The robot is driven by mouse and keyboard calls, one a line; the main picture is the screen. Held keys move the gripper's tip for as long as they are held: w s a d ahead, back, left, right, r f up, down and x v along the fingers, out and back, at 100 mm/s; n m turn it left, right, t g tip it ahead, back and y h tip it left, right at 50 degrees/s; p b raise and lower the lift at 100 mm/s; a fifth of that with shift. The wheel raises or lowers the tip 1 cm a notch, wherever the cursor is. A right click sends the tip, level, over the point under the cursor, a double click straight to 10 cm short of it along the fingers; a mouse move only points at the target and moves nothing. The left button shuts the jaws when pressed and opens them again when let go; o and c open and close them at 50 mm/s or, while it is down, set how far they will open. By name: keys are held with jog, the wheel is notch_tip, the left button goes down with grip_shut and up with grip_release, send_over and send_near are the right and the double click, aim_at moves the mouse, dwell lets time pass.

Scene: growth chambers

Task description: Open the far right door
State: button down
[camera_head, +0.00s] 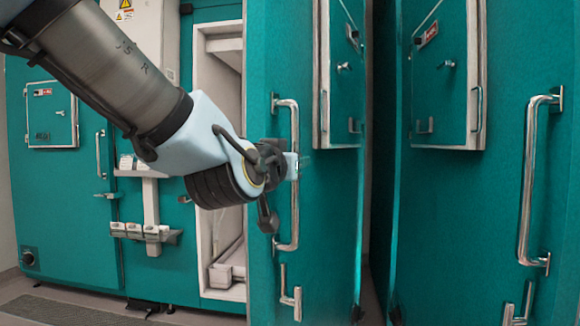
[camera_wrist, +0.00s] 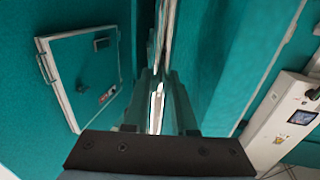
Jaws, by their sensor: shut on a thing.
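A teal door (camera_head: 335,220) in the middle of the head view stands ajar, with a pale chamber interior (camera_head: 218,150) showing at its left. A long vertical metal handle (camera_head: 287,222) is fixed on it. My gripper (camera_head: 291,166) is shut on this handle, about halfway along its length. In the wrist view the shiny handle (camera_wrist: 157,105) runs between the fingers, above the dark gripper body. The fingertips are partly hidden by the wrist in the head view.
Another teal door (camera_head: 455,230) with a vertical handle (camera_head: 530,180) stands at the right, across a narrow dark gap. A closed teal door (camera_head: 65,190) is at the left. A dark floor grate (camera_head: 70,312) lies at the lower left. A small hatch (camera_head: 340,75) protrudes from the middle door.

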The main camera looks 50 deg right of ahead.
jog(key=shift+s, duration=0.25)
jog(key=c, duration=0.7)
grip_release()
jog(key=shift+c, duration=0.2)
jog(key=v, duration=1)
jog(key=shift+a, duration=0.3)
jog(key=shift+s, duration=0.1)
